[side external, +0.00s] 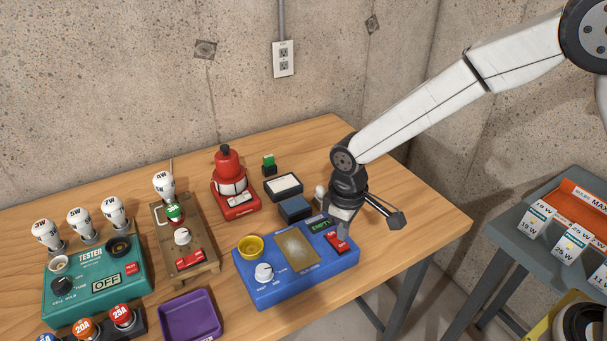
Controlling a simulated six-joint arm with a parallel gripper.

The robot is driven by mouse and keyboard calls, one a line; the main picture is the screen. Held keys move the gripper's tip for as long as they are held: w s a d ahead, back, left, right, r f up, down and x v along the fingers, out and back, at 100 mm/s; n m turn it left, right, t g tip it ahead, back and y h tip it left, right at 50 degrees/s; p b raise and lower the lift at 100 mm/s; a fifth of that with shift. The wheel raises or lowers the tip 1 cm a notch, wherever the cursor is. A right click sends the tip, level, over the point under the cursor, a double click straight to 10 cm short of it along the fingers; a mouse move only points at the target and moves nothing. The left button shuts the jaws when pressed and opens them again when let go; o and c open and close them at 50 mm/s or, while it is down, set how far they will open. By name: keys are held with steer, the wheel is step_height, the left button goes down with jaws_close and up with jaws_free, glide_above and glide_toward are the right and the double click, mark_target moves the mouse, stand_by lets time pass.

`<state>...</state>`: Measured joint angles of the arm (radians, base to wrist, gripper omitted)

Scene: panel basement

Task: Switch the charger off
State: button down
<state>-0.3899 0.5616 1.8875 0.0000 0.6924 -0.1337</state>
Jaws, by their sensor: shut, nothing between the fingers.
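A blue box (300,287), which looks like the charger, stands near the table's front edge. On its top are a yellow round socket (250,246), a white knob (264,272), a tan plate (297,248), a small display with green lettering that seems to read EMPTY (321,226), and a red rocker switch (337,243). My gripper (343,232) is shut and empty, pointing down right at the red switch. I cannot tell whether its tips touch the switch. The gripper partly hides the box's far right corner. The switch's position is too small to read.
Left of the box are a purple tray (190,316), a wooden board with a bulb (187,243) and a green tester (98,277). Behind it stand a red lantern-like device (234,190) and small blocks (284,187). The table's right end (425,225) is clear.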

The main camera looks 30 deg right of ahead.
mark_target(347, 243)
steer(key=shift+f, duration=1.25)
stand_by(1.1)
steer(key=shift+r, duration=3.55)
steer(key=shift+s+d, duration=0.15)
steer(key=shift+d, duration=0.35)
steer(key=s+d+m+t, duration=0.2)
steer(key=s+d+m, duration=0.4)
steer(key=s+d, duration=0.5)
steer(key=d, duration=0.4)
steer(key=shift+s+d+f+t, duration=0.15)
steer(key=shift+s+d+t, duration=0.15)
steer(key=shift+s, duration=0.1)
